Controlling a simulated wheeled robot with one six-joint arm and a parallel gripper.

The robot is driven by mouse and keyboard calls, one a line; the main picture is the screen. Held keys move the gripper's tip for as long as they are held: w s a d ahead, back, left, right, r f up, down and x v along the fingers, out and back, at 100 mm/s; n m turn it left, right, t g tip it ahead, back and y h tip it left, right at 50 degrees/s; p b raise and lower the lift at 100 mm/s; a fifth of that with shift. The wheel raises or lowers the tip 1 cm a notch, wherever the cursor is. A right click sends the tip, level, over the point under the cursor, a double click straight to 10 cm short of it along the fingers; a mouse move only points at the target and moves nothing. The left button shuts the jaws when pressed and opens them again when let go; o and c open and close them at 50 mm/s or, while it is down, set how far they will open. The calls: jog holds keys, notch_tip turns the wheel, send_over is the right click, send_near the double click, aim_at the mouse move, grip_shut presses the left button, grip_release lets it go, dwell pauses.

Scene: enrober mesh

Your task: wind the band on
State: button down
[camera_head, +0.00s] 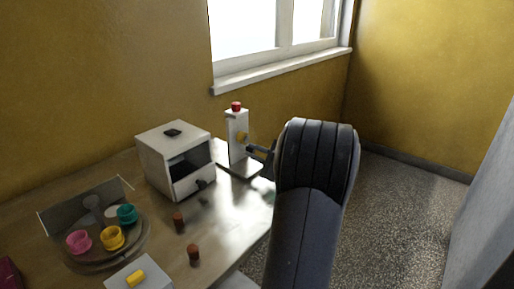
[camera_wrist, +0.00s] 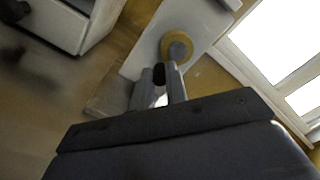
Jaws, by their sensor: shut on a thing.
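A white upright post (camera_head: 234,150) with a red cap (camera_head: 236,106) stands on a flat base at the table's far right end. A yellow disc (camera_head: 242,137) sits on its side; in the wrist view the yellow disc (camera_wrist: 168,42) has a grey hub. My gripper (camera_head: 257,151) is at the post, just below the disc. In the wrist view my gripper (camera_wrist: 161,78) is shut on a small dark piece (camera_wrist: 158,74) in front of the post, probably a crank handle. The fingers hide most of this piece. I cannot make out a separate band.
A white box (camera_head: 170,150) with a dark opening and a dark knob stands left of the post. A round tray (camera_head: 104,262) holds pink, yellow and teal cups. A white block with a yellow button (camera_head: 135,278) is nearest.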

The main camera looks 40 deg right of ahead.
jog(key=m+p, duration=0.2)
jog(key=m, duration=0.1)
jog(key=a+m, duration=0.1)
jog(key=shift+r+p, duration=0.3)
jog(key=shift+p, duration=0.1)
jog(key=shift+s+a+m+p, duration=0.1)
jog(key=shift+a+m+p, duration=0.15)
jog(key=shift+m+p, duration=0.8)
jog(key=shift+m, duration=0.45)
jog(key=c, duration=1.4)
grip_release()
jog(key=shift+r, duration=0.1)
jog(key=s, duration=0.7)
jog(key=s+d+b, duration=0.1)
jog(key=s, duration=0.2)
jog(key=shift+s, duration=0.4)
